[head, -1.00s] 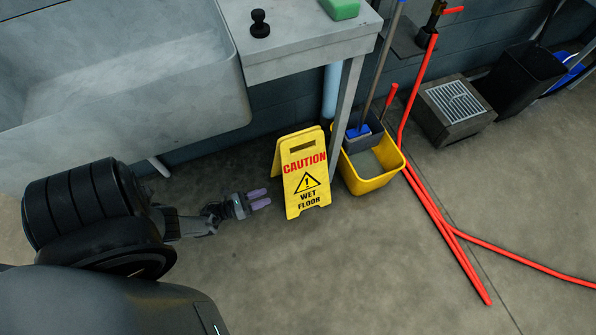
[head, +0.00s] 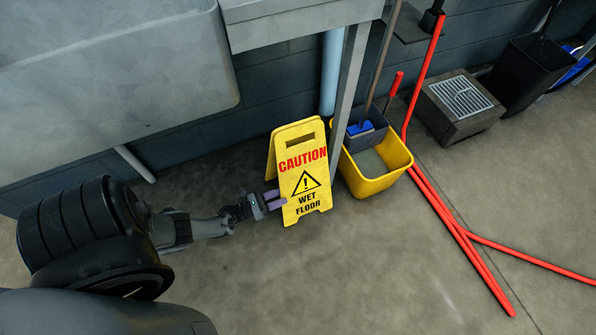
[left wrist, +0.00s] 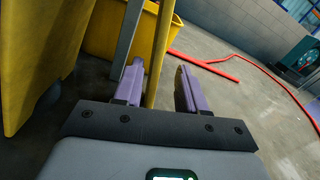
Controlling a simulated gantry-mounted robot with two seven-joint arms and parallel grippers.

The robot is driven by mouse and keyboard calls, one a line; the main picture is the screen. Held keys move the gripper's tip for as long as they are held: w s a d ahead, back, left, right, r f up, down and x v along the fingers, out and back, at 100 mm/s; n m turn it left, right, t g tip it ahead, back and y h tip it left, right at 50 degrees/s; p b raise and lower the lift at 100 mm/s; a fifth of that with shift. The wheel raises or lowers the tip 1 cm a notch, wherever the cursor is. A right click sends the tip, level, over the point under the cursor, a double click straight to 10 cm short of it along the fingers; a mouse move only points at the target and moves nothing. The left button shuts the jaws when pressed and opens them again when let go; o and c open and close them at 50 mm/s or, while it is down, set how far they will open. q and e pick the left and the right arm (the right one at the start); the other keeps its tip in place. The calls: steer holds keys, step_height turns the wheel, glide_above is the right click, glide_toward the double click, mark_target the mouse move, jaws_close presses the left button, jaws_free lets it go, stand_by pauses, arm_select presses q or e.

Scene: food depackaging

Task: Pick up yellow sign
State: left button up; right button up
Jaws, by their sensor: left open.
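The yellow caution wet floor sign (head: 303,172) stands open on the floor beside the sink counter's leg. My left gripper (head: 275,199) is at the sign's left edge, low on the front panel, with its purple fingers apart. One finger shows in front of the panel; the other is partly hidden. In the left wrist view, a thin yellow strip, seemingly the edge of the sign's front panel (left wrist: 158,60), runs between the open fingers of the left gripper (left wrist: 158,88). A wide yellow panel fills the left side there. My right gripper is not in view.
A yellow mop bucket (head: 378,186) stands close to the right of the sign, past the counter leg (head: 348,95). A red hose (head: 470,250) lies on the floor farther right. The floor in front of the sign is clear.

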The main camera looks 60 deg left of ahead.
mark_target(292, 192)
arm_select(q)
steer(key=shift+w+d, duration=0.2)
steer(key=shift+w, duration=0.55)
steer(key=shift+w+a+f+b, duration=0.1)
steer(key=shift+w+a+b, duration=0.05)
steer(key=shift+w+b, duration=0.2)
steer(key=w+b, duration=0.1)
steer(key=w, duration=0.3)
steer(key=shift+d, duration=0.2)
steer(key=shift+w, duration=0.2)
steer(key=shift+s, duration=0.15)
steer(key=shift+s, duration=0.15)
steer(key=c, duration=0.5)
jaws_close()
